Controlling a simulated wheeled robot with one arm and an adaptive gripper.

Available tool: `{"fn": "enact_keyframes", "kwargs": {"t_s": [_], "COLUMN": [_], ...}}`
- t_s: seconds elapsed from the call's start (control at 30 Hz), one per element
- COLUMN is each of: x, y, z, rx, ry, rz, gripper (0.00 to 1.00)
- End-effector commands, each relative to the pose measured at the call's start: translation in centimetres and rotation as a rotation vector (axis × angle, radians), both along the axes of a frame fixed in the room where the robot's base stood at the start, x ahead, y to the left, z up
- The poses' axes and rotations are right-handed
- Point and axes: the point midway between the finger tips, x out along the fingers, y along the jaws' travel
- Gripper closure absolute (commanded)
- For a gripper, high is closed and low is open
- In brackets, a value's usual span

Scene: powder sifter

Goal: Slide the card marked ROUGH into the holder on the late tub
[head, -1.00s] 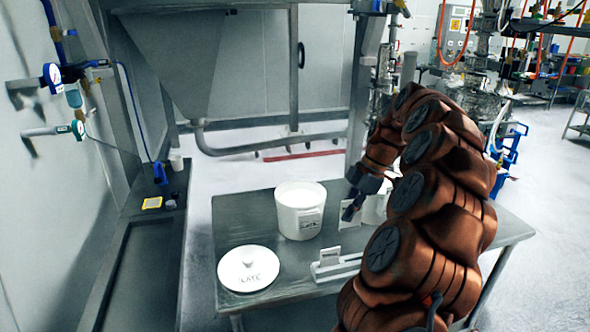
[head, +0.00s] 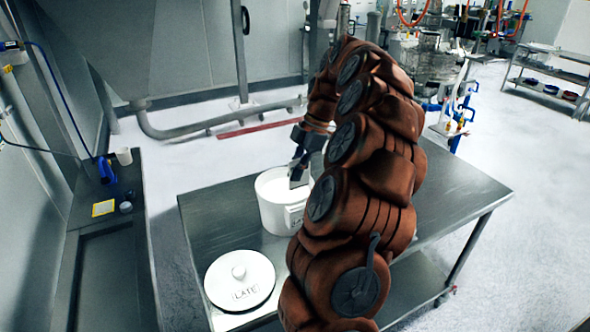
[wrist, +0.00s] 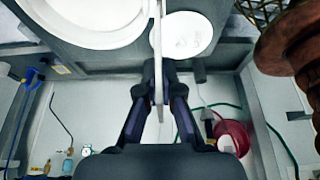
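The white tub (head: 268,212) stands on the steel table, filled with white powder, with a label on its front partly hidden by my arm. Its top also shows in the wrist view (wrist: 85,38). A lid marked LATE (head: 240,279) lies in front of the tub, and also shows in the wrist view (wrist: 186,36). My gripper (head: 299,172) is above the tub's right side. In the wrist view its fingers (wrist: 158,72) are shut on a thin pale card (wrist: 158,28), seen edge-on. The card's marking cannot be read.
The steel table (head: 215,215) has bare room left of the tub and right of my arm (head: 455,195). A bench (head: 110,255) with small items runs along the left wall. My arm hides the table's middle.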

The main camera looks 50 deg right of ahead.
Motion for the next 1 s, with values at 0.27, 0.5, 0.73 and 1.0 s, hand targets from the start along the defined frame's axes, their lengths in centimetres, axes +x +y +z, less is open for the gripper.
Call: {"fn": "enact_keyframes", "kwargs": {"t_s": [0.27,0.5,0.73,1.0], "x": [-0.1,-0.2,-0.1,-0.1], "y": [-0.2,-0.2,-0.2,-0.2], "z": [-0.1,-0.6,-1.5,-2.6], "rx": [0.004,0.010,0.010,0.008], "ry": [0.002,0.006,0.006,0.006], "rz": [-0.001,-0.001,-0.001,0.000], "gripper": [1.00,1.00,1.00,1.00]}}
